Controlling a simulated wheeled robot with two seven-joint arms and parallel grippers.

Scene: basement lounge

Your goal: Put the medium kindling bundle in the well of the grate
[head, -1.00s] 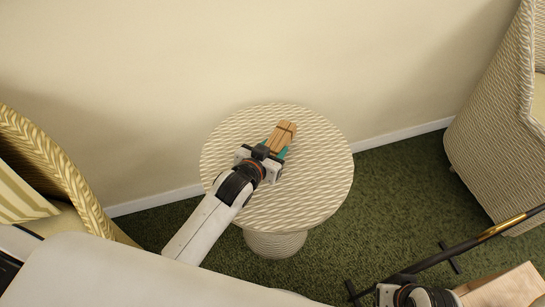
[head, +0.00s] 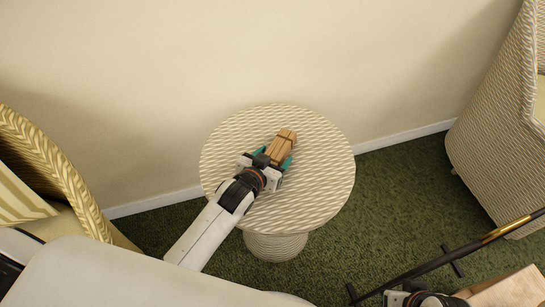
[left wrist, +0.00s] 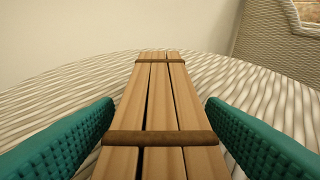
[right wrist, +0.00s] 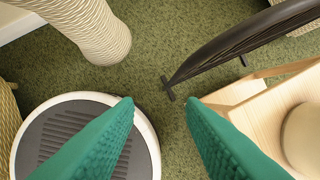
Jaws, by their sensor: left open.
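The kindling bundle (head: 284,143), pale wooden sticks with two brown bands, lies on the round woven table (head: 325,180). It fills the middle of the left wrist view (left wrist: 158,110). My left gripper (head: 276,159) is open, with one teal finger on each side of the bundle; gaps show between fingers and sticks. My right gripper (right wrist: 160,105) is open and empty above the floor. A dark curved barred piece (right wrist: 235,45), perhaps part of the grate, stands on the carpet to its upper right. No well can be made out.
A long dark bar with a brass section (head: 490,237) and feet runs at lower right. A pale wooden box-like piece (head: 510,290) is beside it. Woven armchairs stand at left (head: 50,165) and right (head: 500,130). The wall is close behind the table.

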